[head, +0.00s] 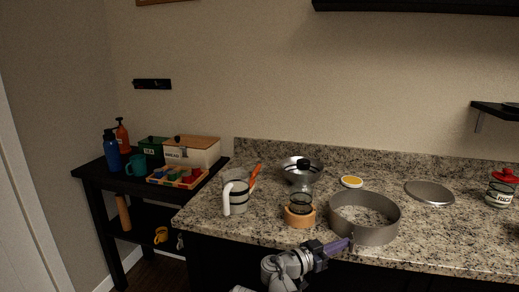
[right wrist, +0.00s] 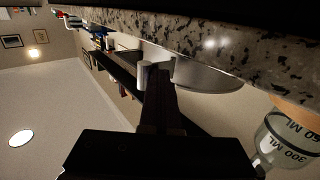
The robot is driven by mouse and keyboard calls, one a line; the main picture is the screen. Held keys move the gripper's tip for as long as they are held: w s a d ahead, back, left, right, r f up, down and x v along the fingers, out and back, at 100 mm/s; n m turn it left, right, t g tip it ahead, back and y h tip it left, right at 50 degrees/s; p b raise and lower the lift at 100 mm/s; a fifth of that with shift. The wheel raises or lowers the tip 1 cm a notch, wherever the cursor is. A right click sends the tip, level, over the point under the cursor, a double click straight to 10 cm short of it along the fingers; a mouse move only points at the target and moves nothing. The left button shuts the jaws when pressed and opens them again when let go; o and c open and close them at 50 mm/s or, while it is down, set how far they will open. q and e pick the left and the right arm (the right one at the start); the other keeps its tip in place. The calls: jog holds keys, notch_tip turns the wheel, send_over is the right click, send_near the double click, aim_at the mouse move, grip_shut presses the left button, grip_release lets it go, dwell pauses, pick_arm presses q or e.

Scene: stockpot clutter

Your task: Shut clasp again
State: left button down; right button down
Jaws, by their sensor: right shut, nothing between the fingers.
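A grey metal ring (head: 364,234), like a springform pan side, stands on the granite counter near its front edge. My right gripper (head: 347,244) is shut and empty, low at the ring's front left wall. In the right wrist view, my dark fingers (right wrist: 160,97) lie together beside the ring's curved metal band (right wrist: 210,78). A small pale upright part (right wrist: 143,76), possibly the clasp, shows by the fingertips; they partly hide it. I cannot tell whether the clasp is open or whether the fingers touch it. My left gripper is not in view.
A glass cup on an orange base (head: 300,217) stands close left of the ring. A white-handled jug (head: 236,190), metal bowl (head: 302,170), yellow-topped tin (head: 351,182), flat metal disc (head: 429,192) and red-lidded jar (head: 501,190) stand around it.

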aim_at(352, 248)
jog(key=shift+s+d, duration=0.15)
jog(key=shift+s+d, duration=0.3)
jog(key=shift+d, duration=0.4)
dwell(0.3)
jog(key=shift+d, duration=0.15)
jog(key=shift+s+d, duration=0.1)
jog(key=shift+d, duration=0.95)
